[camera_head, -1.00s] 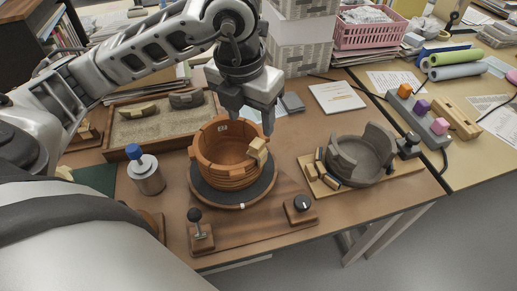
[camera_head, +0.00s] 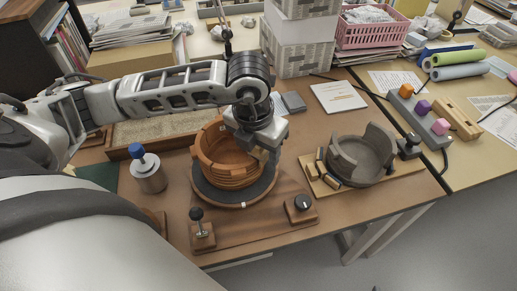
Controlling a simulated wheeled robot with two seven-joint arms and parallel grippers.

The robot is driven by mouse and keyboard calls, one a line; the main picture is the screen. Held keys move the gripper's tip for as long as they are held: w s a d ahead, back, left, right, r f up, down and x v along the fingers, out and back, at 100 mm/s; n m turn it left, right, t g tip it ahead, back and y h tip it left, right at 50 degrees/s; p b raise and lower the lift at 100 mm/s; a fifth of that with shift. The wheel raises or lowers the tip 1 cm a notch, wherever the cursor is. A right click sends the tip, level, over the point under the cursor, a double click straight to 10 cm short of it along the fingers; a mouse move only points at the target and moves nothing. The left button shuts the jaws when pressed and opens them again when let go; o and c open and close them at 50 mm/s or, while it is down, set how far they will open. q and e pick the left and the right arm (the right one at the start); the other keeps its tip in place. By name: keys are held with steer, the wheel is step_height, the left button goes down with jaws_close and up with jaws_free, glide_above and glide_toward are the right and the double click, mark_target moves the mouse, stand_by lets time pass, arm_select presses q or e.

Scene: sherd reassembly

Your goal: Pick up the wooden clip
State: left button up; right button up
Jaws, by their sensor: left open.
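A light wooden clip (camera_head: 262,155) sits on the right rim of the terracotta bowl (camera_head: 228,173), mostly hidden by my left gripper. The bowl stands on a dark round turntable (camera_head: 225,202) with a wooden base. My left gripper (camera_head: 257,149) points down over the bowl's right rim, with its open fingers at the clip. I cannot tell whether the fingers touch it. Several more small wooden clips (camera_head: 328,178) lie on a board to the right. My right gripper is not in view.
A grey broken bowl (camera_head: 361,157) stands on the board (camera_head: 391,174) at the right. A blue-capped jar (camera_head: 147,171) stands left of the turntable. A sand tray (camera_head: 160,131) lies behind, partly under my arm. The turntable base carries a black knob (camera_head: 302,203).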

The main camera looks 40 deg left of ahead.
arm_select(q)
steer(key=c, duration=0.8)
steer(key=shift+r, duration=0.15)
